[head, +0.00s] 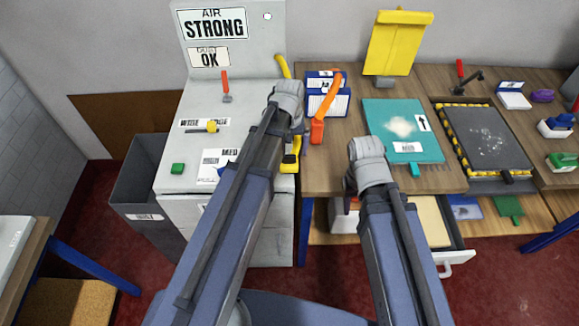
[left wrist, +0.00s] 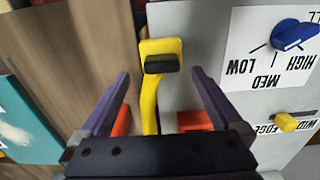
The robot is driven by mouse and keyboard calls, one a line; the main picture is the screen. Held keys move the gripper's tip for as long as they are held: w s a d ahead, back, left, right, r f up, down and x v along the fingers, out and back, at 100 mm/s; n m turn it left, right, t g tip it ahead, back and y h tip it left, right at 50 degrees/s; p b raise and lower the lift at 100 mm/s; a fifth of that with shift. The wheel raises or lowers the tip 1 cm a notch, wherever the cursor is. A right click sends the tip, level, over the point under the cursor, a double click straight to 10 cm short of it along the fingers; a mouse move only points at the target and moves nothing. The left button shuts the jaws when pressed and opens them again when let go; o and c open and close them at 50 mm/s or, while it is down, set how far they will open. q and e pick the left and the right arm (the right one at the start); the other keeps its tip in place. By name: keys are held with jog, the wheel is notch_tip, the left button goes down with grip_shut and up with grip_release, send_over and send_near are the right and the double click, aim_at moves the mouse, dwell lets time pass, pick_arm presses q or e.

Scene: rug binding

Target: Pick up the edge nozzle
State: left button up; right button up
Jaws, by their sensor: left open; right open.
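A long yellow tool (head: 290,160) with a black grip lies along the right edge of the grey machine; I take it for the edge nozzle, though no label on it can be read. My left arm hides its middle in the head view. In the left wrist view the yellow tool (left wrist: 149,95) runs between the two fingers of my left gripper (left wrist: 160,76), which is open and empty. I cannot tell the height between them. My right gripper (head: 365,165) is over the wooden bench's front, left of the teal mat; its fingers are mostly hidden.
The grey machine (head: 180,150) carries a red-handled lever (head: 225,85), a yellow WIDE/EDGE knob (head: 211,126) and a green button (head: 178,168). An orange tool (head: 318,130) leans by blue-and-white boxes (head: 340,103). The teal mat (head: 380,115) and a dark tray (head: 485,140) lie right.

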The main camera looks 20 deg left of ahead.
aim_at(289, 162)
pick_arm(q)
jog(key=shift+s+f+b, duration=0.2)
jog(key=shift+f+b, duration=0.65)
jog(key=shift+f, duration=0.1)
jog(key=shift+s+f+b, duration=0.15)
jog(key=shift+f+b, duration=0.75)
jog(key=shift+f, duration=0.05)
jog(key=shift+s+f+b, duration=0.2)
jog(key=shift+f+b, duration=0.65)
jog(key=shift+f, duration=0.1)
jog(key=shift+r, duration=0.1)
jog(key=c, duration=1.5)
